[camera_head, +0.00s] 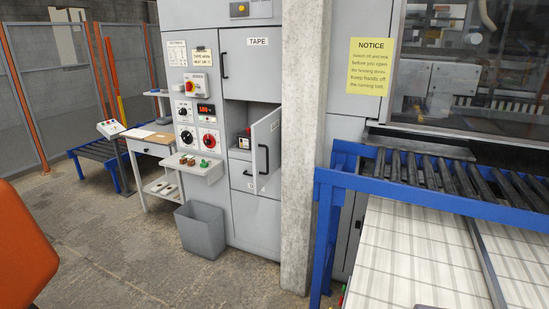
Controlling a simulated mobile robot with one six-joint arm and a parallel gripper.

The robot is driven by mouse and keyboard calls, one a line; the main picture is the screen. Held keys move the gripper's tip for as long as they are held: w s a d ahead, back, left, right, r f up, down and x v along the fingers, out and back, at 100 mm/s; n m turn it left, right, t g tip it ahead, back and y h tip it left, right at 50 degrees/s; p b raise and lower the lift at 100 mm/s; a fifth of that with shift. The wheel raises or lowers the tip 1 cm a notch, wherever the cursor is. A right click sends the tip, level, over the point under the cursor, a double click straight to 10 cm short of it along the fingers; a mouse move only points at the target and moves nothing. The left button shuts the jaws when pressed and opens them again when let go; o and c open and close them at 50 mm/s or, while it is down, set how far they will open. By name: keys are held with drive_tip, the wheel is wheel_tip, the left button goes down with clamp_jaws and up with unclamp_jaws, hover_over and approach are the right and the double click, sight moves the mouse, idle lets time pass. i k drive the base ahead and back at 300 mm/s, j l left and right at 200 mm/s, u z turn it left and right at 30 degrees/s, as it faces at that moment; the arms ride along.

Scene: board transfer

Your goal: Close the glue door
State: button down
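A grey cabinet door (268,142) stands open below the closed door labelled TAPE (250,62). It is swung outward, with its far edge by the concrete pillar. Left of the door, the open compartment (235,115) shows a dark device with a red part (244,139) inside. I cannot confirm from lettering that this is the glue door. My gripper is not in view.
A concrete pillar (304,140) stands right beside the open door. A blue roller conveyor (430,196) fills the right. Floor in front (160,265) is clear.

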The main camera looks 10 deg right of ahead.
sight(266, 133)
drive_tip(key=i+j, duration=0.45)
drive_tip(key=i, duration=0.95)
drive_tip(key=i+j+u, duration=0.15)
drive_tip(key=i, duration=0.95)
